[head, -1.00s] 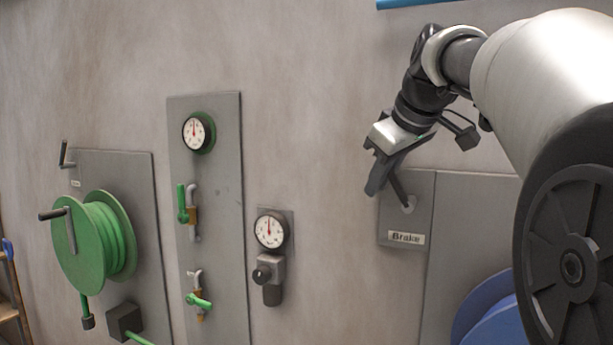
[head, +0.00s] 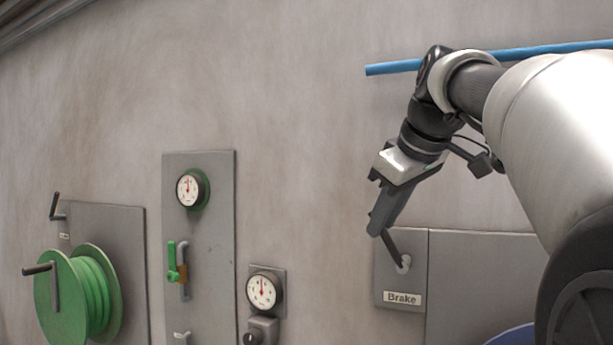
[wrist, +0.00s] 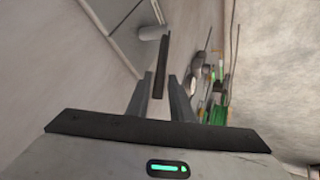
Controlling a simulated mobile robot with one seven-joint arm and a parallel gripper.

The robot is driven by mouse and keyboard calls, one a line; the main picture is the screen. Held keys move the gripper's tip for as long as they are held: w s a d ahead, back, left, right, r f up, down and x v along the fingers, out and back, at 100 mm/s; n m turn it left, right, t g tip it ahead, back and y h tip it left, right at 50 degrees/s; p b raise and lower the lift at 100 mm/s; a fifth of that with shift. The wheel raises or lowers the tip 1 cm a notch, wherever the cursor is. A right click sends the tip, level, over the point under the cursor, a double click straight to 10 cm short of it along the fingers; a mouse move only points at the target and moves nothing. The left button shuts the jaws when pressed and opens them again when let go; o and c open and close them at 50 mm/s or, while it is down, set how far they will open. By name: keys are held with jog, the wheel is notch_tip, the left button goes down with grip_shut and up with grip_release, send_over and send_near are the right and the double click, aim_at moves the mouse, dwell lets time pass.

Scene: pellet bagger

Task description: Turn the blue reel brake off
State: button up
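The blue reel's brake lever (head: 393,247) is a dark bar on a grey panel (head: 388,275) above a "Brake" label (head: 402,298). It tilts up and to the left from its round pivot. My gripper (head: 378,228) is at the lever's upper end, pointing down. In the wrist view the lever (wrist: 161,62) reaches between the two fingers of my gripper (wrist: 159,82). The fingers stand apart, with a visible gap on the left; contact on the right cannot be told. The blue reel (head: 512,336) shows only as a sliver at the bottom edge.
The wall between gauge and brake panel is bare.

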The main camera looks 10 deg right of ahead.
jog(key=p+v, duration=0.1)
jog(key=v, duration=1)
